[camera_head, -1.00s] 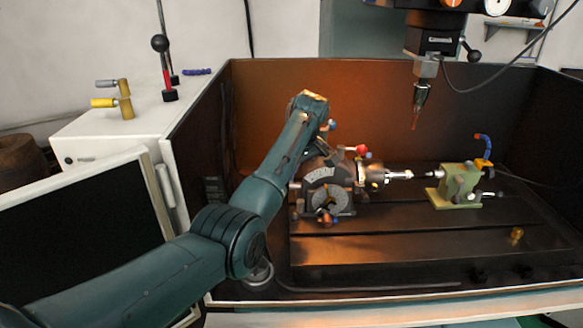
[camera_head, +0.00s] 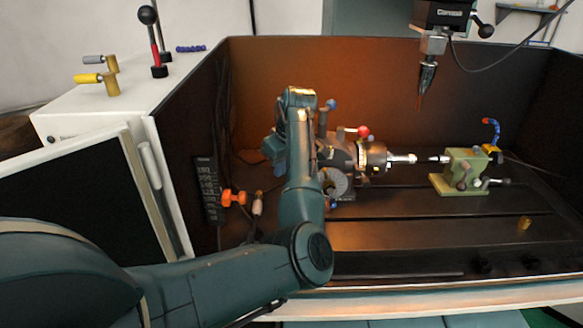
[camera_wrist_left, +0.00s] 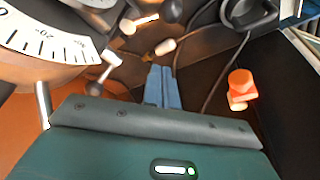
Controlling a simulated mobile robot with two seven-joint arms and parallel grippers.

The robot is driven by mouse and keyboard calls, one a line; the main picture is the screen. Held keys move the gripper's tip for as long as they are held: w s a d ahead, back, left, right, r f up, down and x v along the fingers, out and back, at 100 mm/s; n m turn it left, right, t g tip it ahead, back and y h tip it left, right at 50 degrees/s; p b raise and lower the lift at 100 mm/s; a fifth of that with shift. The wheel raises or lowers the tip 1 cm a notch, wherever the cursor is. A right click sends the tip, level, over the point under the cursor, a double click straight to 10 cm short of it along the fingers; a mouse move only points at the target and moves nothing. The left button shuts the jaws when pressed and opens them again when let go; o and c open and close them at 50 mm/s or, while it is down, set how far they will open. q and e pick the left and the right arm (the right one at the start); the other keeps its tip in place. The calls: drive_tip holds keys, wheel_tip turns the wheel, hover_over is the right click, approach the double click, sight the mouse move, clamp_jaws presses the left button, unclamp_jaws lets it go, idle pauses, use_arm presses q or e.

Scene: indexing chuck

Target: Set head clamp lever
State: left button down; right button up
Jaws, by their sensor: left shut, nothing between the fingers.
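The dividing head (camera_head: 342,160) with its chuck (camera_head: 373,157) stands on the machine table, partly behind my left arm. A red-knobbed lever (camera_head: 362,132) and a blue-knobbed lever (camera_head: 331,104) stick up from it. I cannot tell which lever is the head clamp lever. In the left wrist view, my left gripper (camera_wrist_left: 162,86) is shut and empty, with its blue fingers together. A pale-handled lever (camera_wrist_left: 104,73) lies left of the fingers, below the graduated scale (camera_wrist_left: 48,40), apart from them. In the head view the fingertips are hidden.
A green tailstock (camera_head: 461,170) stands right of the chuck. The spindle (camera_head: 427,72) hangs above. An orange knob (camera_head: 229,198) is left of my arm; it also shows in the left wrist view (camera_wrist_left: 240,88). The enclosure's left wall (camera_head: 195,130) is close by. The table's right front is mostly clear.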

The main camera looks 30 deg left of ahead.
use_arm(q)
drive_tip(key=s+x, duration=0.1)
drive_tip(key=x, duration=0.6)
drive_tip(key=d+p, duration=0.1)
drive_tip(key=d, duration=0.2)
drive_tip(key=shift+d+r+p, duration=0.1)
drive_tip(key=shift+d+p, duration=0.2)
drive_tip(key=shift+p, duration=0.1)
use_arm(e)
drive_tip(key=shift+d+m, duration=0.3)
drive_tip(key=shift+d, duration=0.2)
drive_tip(key=shift+s+d, duration=0.1)
